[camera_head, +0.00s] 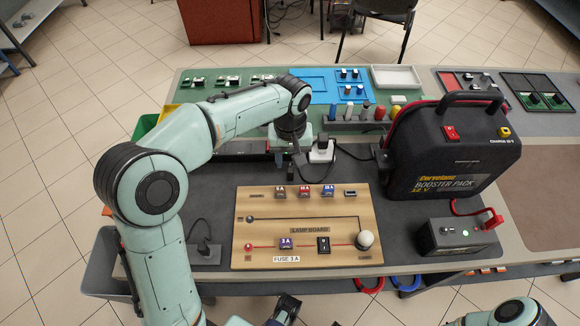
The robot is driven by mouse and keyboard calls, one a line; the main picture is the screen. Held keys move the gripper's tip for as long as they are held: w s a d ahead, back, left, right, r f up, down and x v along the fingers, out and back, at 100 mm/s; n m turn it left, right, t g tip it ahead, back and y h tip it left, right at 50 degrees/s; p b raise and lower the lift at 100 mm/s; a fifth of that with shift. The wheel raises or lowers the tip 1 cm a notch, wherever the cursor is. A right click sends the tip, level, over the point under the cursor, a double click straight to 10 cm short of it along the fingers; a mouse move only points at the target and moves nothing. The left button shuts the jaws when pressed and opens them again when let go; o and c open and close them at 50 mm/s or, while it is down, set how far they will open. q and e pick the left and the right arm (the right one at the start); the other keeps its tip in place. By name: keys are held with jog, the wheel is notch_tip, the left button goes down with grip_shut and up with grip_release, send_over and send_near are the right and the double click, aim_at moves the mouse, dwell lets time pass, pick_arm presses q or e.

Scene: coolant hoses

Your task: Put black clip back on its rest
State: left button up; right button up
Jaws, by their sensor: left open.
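The booster pack (445,150) stands upright at the right of the dark mat, with a red switch and a black handle. A small black part (383,157) shows at its left side; I cannot tell whether it is the black clip or its rest. A red clip (492,219) is at the right end of the grey battery box (453,238) in front of the pack. My left gripper (284,163) points down behind the lamp board, left of the white plug block (321,151). It is open, its fingers partly hidden by its own wrist.
The wooden lamp board (300,268) lies front centre. A black cable runs from the plug block towards the pack. A rack of coloured pieces (355,121) and a white tray (396,78) stand behind. A black adapter (206,253) lies left of the board.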

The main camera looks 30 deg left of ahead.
aim_at(290, 171)
pick_arm(q)
notch_tip(290, 171, up, 5)
jog(key=shift+f+p, duration=0.15)
jog(key=shift+p, duration=0.2)
jog(key=shift+f, duration=0.1)
